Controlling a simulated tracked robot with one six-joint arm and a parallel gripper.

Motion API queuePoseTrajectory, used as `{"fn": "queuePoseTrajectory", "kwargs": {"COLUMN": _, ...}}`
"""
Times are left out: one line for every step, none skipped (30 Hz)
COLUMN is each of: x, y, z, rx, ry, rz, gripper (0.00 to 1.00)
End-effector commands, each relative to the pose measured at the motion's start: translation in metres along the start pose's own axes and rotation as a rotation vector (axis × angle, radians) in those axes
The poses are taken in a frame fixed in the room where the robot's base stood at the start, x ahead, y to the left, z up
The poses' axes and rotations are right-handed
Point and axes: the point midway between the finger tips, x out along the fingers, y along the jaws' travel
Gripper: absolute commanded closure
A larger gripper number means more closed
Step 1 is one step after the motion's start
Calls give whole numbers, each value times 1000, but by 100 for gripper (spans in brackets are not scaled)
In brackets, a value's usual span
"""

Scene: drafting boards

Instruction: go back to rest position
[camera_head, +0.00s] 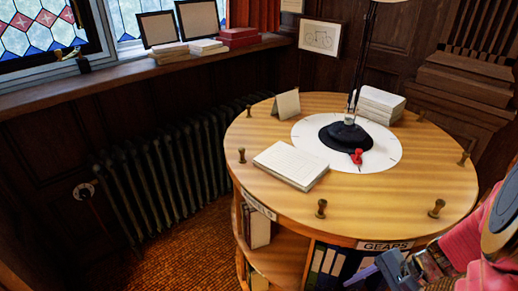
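My arm reaches in from the lower right corner of the head view, with pink and grey parts. My gripper (382,270) is at the bottom edge, in front of the round wooden table (400,205) and below its rim, by the "GEARS" label. It looks apart from the tabletop. Its fingers are small and partly cut off by the frame edge, so I cannot tell whether they are open or shut. I see nothing clearly held in it.
The table bears a paper stack (291,164), a folded card (286,105), a white stack (380,103), a black lamp base (345,136), a red pin-like piece (357,156) and several small brass posts. Books fill its lower shelves. A radiator (170,165) stands left; carpet (195,250) lies between.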

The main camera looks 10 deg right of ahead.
Motion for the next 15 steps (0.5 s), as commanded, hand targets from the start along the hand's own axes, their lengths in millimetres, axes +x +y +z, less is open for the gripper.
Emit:
{"fn": "queuePoseTrajectory", "kwargs": {"x": -4, "y": -3, "z": 5, "rx": -55, "ry": 24, "rz": 28, "gripper": 42}}
{"fn": "queuePoseTrajectory", "kwargs": {"x": -7, "y": -4, "z": 8, "rx": -85, "ry": 37, "rz": 44, "gripper": 42}}
{"fn": "queuePoseTrajectory", "kwargs": {"x": -10, "y": -5, "z": 11, "rx": -126, "ry": 54, "rz": 66, "gripper": 42}}
{"fn": "queuePoseTrajectory", "kwargs": {"x": -13, "y": -6, "z": 14, "rx": -157, "ry": 67, "rz": 83, "gripper": 42}}
{"fn": "queuePoseTrajectory", "kwargs": {"x": -15, "y": -7, "z": 16, "rx": -187, "ry": 81, "rz": 98, "gripper": 42}}
{"fn": "queuePoseTrajectory", "kwargs": {"x": -18, "y": -9, "z": 20, "rx": -228, "ry": 99, "rz": 118, "gripper": 42}}
{"fn": "queuePoseTrajectory", "kwargs": {"x": -21, "y": -10, "z": 22, "rx": -258, "ry": 114, "rz": 134, "gripper": 42}}
{"fn": "queuePoseTrajectory", "kwargs": {"x": -24, "y": -12, "z": 24, "rx": -288, "ry": 128, "rz": 148, "gripper": 42}}
{"fn": "queuePoseTrajectory", "kwargs": {"x": -28, "y": -13, "z": 27, "rx": -327, "ry": 147, "rz": 166, "gripper": 42}}
{"fn": "queuePoseTrajectory", "kwargs": {"x": -30, "y": -15, "z": 30, "rx": -358, "ry": 162, "rz": 180, "gripper": 42}}
{"fn": "queuePoseTrajectory", "kwargs": {"x": -33, "y": -17, "z": 32, "rx": -387, "ry": 176, "rz": 192, "gripper": 42}}
{"fn": "queuePoseTrajectory", "kwargs": {"x": -37, "y": -19, "z": 36, "rx": -426, "ry": 195, "rz": 210, "gripper": 42}}
{"fn": "queuePoseTrajectory", "kwargs": {"x": -40, "y": -21, "z": 38, "rx": -455, "ry": 210, "rz": 221, "gripper": 42}}
{"fn": "queuePoseTrajectory", "kwargs": {"x": -43, "y": -23, "z": 41, "rx": -485, "ry": 224, "rz": 233, "gripper": 42}}
{"fn": "queuePoseTrajectory", "kwargs": {"x": -46, "y": -25, "z": 44, "rx": -523, "ry": 244, "rz": 248, "gripper": 42}}
